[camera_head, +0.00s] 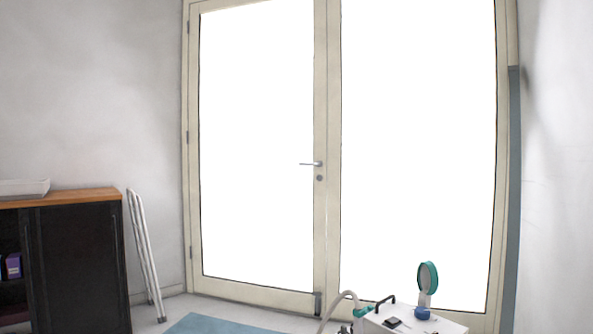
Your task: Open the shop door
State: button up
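The shop door is a cream-framed double door with large bright white panes. Its left leaf (321,100) carries a grey lever handle (312,163) near the middle seam, with a round lock (320,178) just below. Hinges show along the left leaf's outer edge. The right leaf (333,230) has no handle that I can see. Both leaves look closed and flush with each other. My gripper is not in view, and nothing is touching the handle.
A white machine (405,322) with a hose and a teal-rimmed round part stands in front of the right leaf. A blue mat (215,324) lies before the left leaf. A folded white frame (145,250) leans by a black cabinet (80,265) at left.

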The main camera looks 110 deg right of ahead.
aim_at(258, 94)
jog(key=z, duration=3.5)
jog(key=i+z, duration=0.1)
jog(key=z, duration=0.25)
jog(key=i+z, duration=0.1)
jog(key=z, duration=0.3)
jog(key=i+j+z, duration=0.4)
jog(key=i+j, duration=0.15)
jog(key=i+j+z, duration=0.4)
jog(key=i+j, duration=0.25)
jog(key=j, duration=0.1)
